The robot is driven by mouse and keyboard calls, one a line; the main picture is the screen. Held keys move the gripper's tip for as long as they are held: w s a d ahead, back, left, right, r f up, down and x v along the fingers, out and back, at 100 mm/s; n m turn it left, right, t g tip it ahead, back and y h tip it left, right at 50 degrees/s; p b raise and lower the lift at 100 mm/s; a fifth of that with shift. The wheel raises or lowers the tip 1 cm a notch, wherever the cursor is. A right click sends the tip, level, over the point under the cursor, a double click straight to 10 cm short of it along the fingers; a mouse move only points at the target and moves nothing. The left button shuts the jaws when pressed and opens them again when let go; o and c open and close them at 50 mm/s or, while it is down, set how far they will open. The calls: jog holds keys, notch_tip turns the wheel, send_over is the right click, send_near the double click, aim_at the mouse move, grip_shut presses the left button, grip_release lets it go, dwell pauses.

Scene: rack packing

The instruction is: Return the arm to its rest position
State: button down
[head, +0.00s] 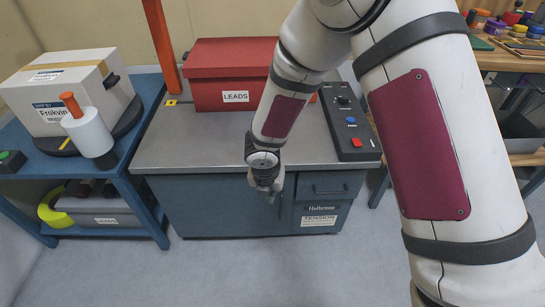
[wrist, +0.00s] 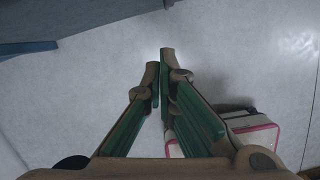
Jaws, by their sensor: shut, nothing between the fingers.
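My gripper (head: 270,190) hangs in front of the grey-topped cabinet (head: 190,148), pointing down and apart from it. In the wrist view, its two fingers (wrist: 159,75) are closed together over the pale floor, with nothing between them. My arm spans the middle and right of the head view and hides part of the cabinet top.
A red box marked LEADS (head: 215,75) and a dark control panel (head: 350,125) sit on the cabinet top. A blue shelf (head: 150,95) with a white carton (head: 65,90) stands at left. A cluttered wooden bench (head: 510,62) is at right. Floor in front is clear.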

jog(key=d+r+m+t+h, duration=0.1)
jog(key=d+r+m+h, duration=0.2)
jog(key=d+r+m, duration=0.85)
jog(key=s+d+r+m+g, duration=0.1)
jog(key=s+d+r+m, duration=0.3)
jog(key=r, duration=0.3)
jog(key=s+d+r+m, duration=0.3)
jog(key=d+r, duration=0.3)
jog(key=r, duration=0.1)
jog(key=s+d+r+m+g+y, duration=0.1)
jog(key=s+r+m+y, duration=0.15)
jog(key=s+m, duration=0.75)
jog(key=s+r+m+g+y, duration=0.1)
jog(key=s+r+m, duration=0.4)
jog(key=s, duration=0.9)
notch_tip(320, 180, up, 18)
jog(key=t+p, duration=0.3)
jog(key=p, duration=1.5)
jog(key=shift+s+r+m, duration=0.15)
jog(key=shift+r+m, duration=0.05)
jog(key=shift+m, duration=0.15)
